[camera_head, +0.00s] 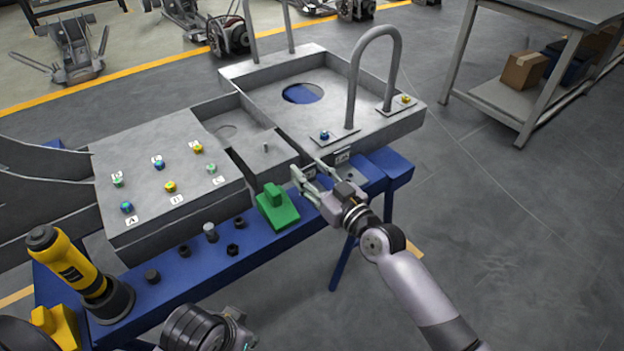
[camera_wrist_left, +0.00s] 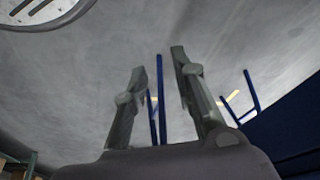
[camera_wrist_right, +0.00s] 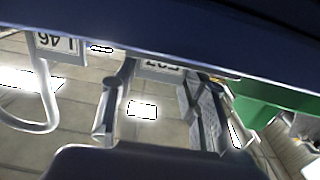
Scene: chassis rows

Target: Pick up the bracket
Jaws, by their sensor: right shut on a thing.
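My right gripper (camera_head: 314,181) is at the front edge of the blue bench, just right of a green block with a raised part (camera_head: 277,208). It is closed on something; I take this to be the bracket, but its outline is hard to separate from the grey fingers. In the right wrist view, a grey ribbed piece lies against the right finger of the right gripper (camera_wrist_right: 155,105), and the green block (camera_wrist_right: 265,98) is beyond that finger. My left gripper (camera_wrist_left: 165,75) is open and empty over the floor; in the head view only part of it shows at the bottom.
A grey chassis tray (camera_head: 262,75) with a tall arched handle (camera_head: 398,62) stands behind the right gripper. A panel with several coloured bolts (camera_head: 150,205) is left of it. A yellow-black tool (camera_head: 72,265) stands at the bench's left end.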

